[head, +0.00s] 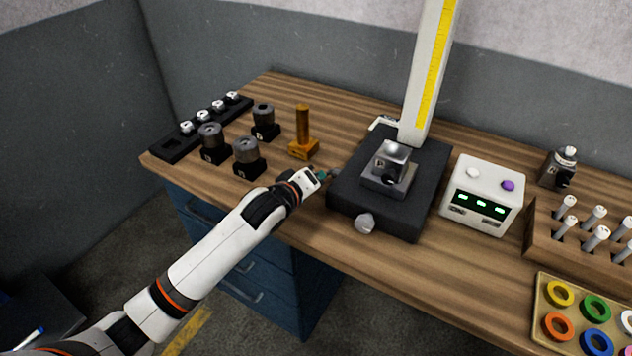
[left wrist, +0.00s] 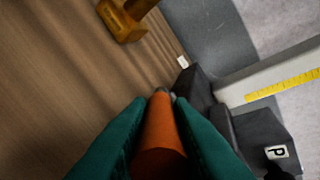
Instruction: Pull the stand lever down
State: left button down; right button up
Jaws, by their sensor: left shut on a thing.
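The stand (head: 400,222) has a black base and a tall white column (head: 424,85) with a yellow scale. A small metal block (head: 389,173) sits on the base. My left gripper (head: 324,176) is at the left side of the base. In the left wrist view, its green fingers (left wrist: 160,135) are shut on the orange grip of the stand lever (left wrist: 160,135), which points toward the stand. In the head view the grip is hidden by the gripper. The column also shows in the wrist view (left wrist: 265,82). My right gripper is not in view.
An amber post on a foot (head: 303,133) stands left of the stand, close to my gripper. Several dark holders (head: 247,152) and a black rack (head: 172,148) are farther left. A white display box (head: 483,195) stands on the right. Bare wood lies in front of the stand.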

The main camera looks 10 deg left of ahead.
pick_arm(q)
jog(key=shift+s+f+t+b, duration=0.25)
jog(key=shift+f+t+b, duration=0.25)
jog(key=shift+f+b, duration=0.25)
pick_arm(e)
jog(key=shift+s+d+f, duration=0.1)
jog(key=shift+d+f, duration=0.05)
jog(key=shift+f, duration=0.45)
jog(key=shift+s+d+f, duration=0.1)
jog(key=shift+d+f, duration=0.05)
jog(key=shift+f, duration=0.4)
pick_arm(q)
jog(key=shift+r, duration=0.1)
jog(key=c, duration=1.3)
grip_release()
jog(key=shift+r, duration=0.1)
jog(key=v, duration=1.2)
jog(key=shift+a+b, duration=0.2)
jog(key=shift+b, duration=0.15)
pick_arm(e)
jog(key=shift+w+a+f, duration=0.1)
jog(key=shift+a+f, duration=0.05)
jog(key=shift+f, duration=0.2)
pick_arm(q)
jog(key=shift+f, duration=0.25)
